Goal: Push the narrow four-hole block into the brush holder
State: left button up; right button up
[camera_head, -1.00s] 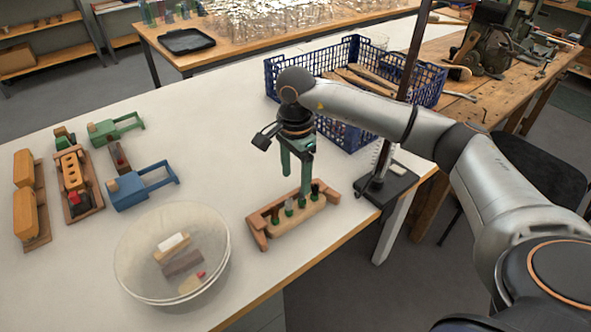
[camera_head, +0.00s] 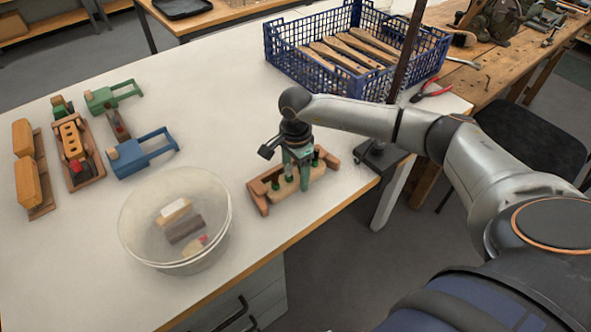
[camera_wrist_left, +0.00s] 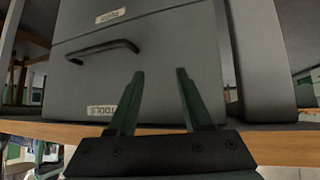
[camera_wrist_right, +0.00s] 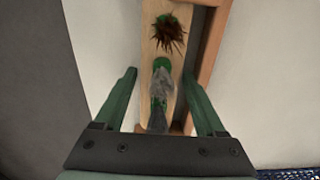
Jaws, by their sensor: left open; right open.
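The brush holder (camera_head: 258,197) is an orange-brown wooden frame near the table's front edge in the head view. A pale narrow block (camera_head: 317,173) with several tufts lies in or against it; how far it is seated I cannot tell. My right gripper (camera_head: 294,174) is open, low over them. In the right wrist view, its open fingers (camera_wrist_right: 160,75) lie on either side of the pale block (camera_wrist_right: 150,45), which carries a brown tuft and a grey tuft with green. The holder's rail (camera_wrist_right: 211,45) runs along the block's right. My left gripper (camera_wrist_left: 160,75) is open and empty, facing grey drawers.
A clear round tub (camera_head: 135,235) with several pieces stands left of the holder. Further left are an orange block with holes (camera_head: 70,140) in a tray and a blue clamp-like frame (camera_head: 130,160). A blue crate (camera_head: 290,65) with wooden handles and a dark post (camera_head: 408,55) stand behind.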

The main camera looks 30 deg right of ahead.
grip_shut()
dwell(0.5)
jog(key=shift+w, duration=0.15)
jog(key=shift+w, duration=0.55)
jog(key=shift+w+r, duration=0.2)
jog(key=shift+w, duration=0.1)
jog(key=shift+o, duration=0.3)
grip_release()
jog(key=shift+r, duration=0.1)
jog(key=shift+o, duration=1.3)
jog(key=shift+w+r, duration=0.15)
jog(key=shift+r, duration=0.3)
notch_tip(320, 180, up, 11)
jog(key=s, duration=0.1)
jog(key=shift+b, duration=0.3)
